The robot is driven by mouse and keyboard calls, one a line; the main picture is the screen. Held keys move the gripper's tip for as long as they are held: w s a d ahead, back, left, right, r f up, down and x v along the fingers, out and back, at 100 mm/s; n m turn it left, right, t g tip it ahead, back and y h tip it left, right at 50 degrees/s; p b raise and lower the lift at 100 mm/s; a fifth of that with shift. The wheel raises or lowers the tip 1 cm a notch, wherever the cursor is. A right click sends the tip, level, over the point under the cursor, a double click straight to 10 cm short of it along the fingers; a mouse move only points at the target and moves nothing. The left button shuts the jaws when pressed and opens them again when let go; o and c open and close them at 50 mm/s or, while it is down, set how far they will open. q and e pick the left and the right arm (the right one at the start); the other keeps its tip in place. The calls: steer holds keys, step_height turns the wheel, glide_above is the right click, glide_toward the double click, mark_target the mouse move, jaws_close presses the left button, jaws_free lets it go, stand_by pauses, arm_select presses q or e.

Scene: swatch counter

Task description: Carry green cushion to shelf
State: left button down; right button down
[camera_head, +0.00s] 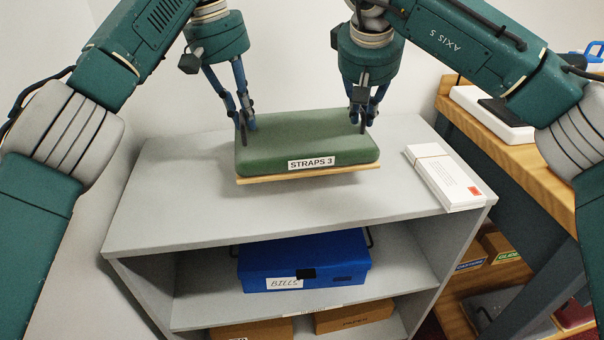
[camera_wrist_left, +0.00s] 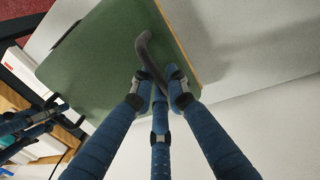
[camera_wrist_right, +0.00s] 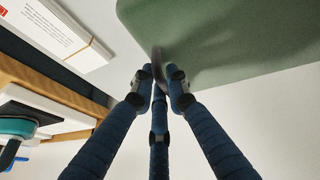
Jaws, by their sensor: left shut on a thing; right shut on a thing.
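The green cushion (camera_head: 290,141) with a wooden base and a "STRAPS 3" label is over the top of the grey shelf (camera_head: 180,215). I cannot tell whether its base touches the shelf top. My left gripper (camera_head: 246,125) is shut on a dark handle (camera_wrist_left: 147,55) at the cushion's left end. My right gripper (camera_head: 363,118) is shut on the dark handle (camera_wrist_right: 157,62) at its right end. The green surface also shows in the left wrist view (camera_wrist_left: 95,60) and the right wrist view (camera_wrist_right: 230,40). The cushion looks about level.
A banded stack of white envelopes (camera_head: 443,178) lies on the shelf top right of the cushion. A blue box (camera_head: 305,262) labelled "BILLS" is on the level below, with brown boxes (camera_head: 354,317) lower down. A wooden counter (camera_head: 500,150) stands at the right. The shelf top's left part is clear.

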mark_target(363, 131)
arm_select(q)
steer(key=shift+a+f, duration=0.1)
steer(key=shift+a, duration=0.15)
arm_select(e)
steer(key=shift+d, duration=0.25)
